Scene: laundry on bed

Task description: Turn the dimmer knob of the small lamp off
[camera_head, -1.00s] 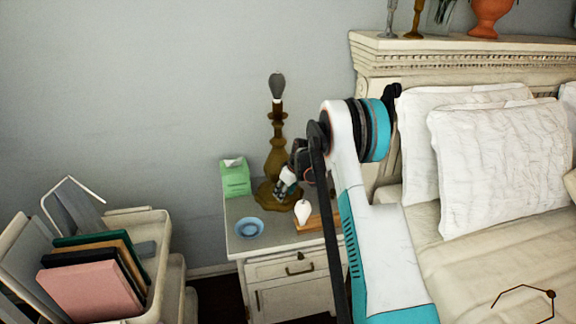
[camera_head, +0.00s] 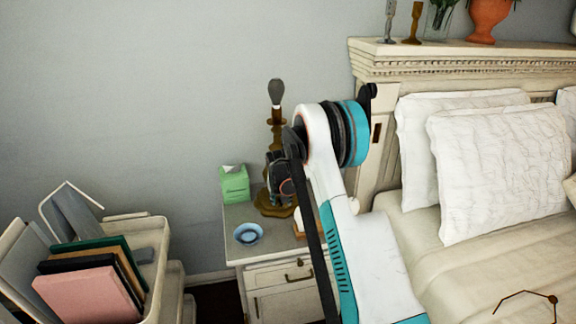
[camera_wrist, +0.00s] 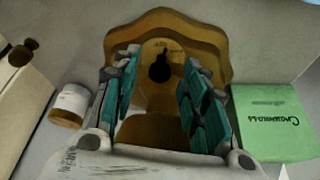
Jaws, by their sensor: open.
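The small lamp (camera_head: 276,117) stands on the nightstand against the wall, with a dark bulb on a brown turned stem. In the wrist view, the lamp's brown scalloped base (camera_wrist: 215,35) lies ahead. A small dark dimmer knob (camera_wrist: 160,66) sits on it. My gripper (camera_wrist: 159,58) is open, its two teal-padded fingers on either side of the knob, with visible gaps. I cannot tell how far the fingertips are from the base.
A green tissue box (camera_head: 234,184) stands left of the lamp and shows close to the right finger in the wrist view (camera_wrist: 272,122). A blue bowl (camera_head: 248,234) sits on the nightstand (camera_head: 237,211). A white object with a wooden-coloured end (camera_wrist: 70,105) is beside the left finger.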

